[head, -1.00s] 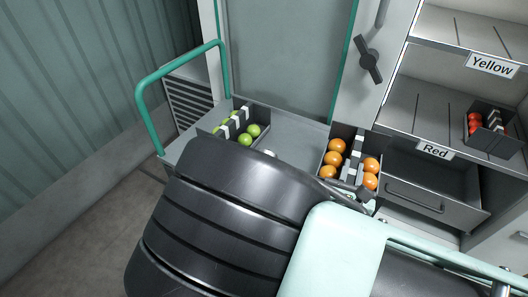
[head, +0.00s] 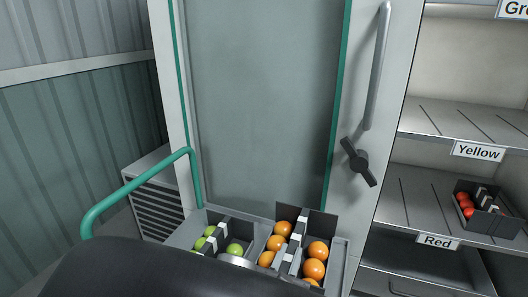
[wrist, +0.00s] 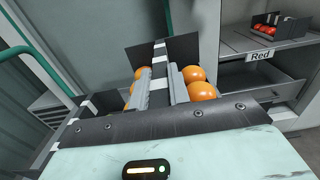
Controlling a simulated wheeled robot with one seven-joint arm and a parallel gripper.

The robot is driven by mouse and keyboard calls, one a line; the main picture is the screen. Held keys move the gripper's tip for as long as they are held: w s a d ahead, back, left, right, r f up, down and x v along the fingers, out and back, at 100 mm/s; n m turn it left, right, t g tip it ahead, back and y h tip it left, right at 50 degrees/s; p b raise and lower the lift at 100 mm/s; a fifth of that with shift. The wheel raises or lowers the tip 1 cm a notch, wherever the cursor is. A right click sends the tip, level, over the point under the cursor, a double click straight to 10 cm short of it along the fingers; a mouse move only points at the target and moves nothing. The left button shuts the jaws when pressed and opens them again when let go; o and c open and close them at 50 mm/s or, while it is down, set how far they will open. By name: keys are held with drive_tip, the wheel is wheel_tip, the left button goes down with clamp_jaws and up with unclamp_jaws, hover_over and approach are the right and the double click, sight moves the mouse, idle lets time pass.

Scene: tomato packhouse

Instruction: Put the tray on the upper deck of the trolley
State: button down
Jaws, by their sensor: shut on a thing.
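A dark tray of orange tomatoes (head: 322,226) is at the right end of the trolley's upper deck (head: 186,234) in the head view. My gripper (wrist: 159,82) is shut on this tray's black-and-white central handle in the wrist view, with orange tomatoes on both sides. Whether the tray (wrist: 182,47) touches the deck or hangs just above it, I cannot tell. My arm hides its near end and the front of the deck in the head view. The trolley's green handle (head: 189,165) rises at the left.
A tray of green tomatoes (head: 236,228) stands on the deck left of the orange one, with a narrow gap between. A cabinet door (head: 262,100) is behind. At right, a shelf labelled Red (head: 438,242) carries a tray of red tomatoes (head: 487,222).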

wheel_tip(320, 180, down, 10)
drive_tip(key=shift+r, duration=0.2)
drive_tip(key=shift+f, duration=0.1)
idle(0.3)
drive_tip(key=c, duration=1.3)
unclamp_jaws()
drive_tip(key=shift+f, duration=0.1)
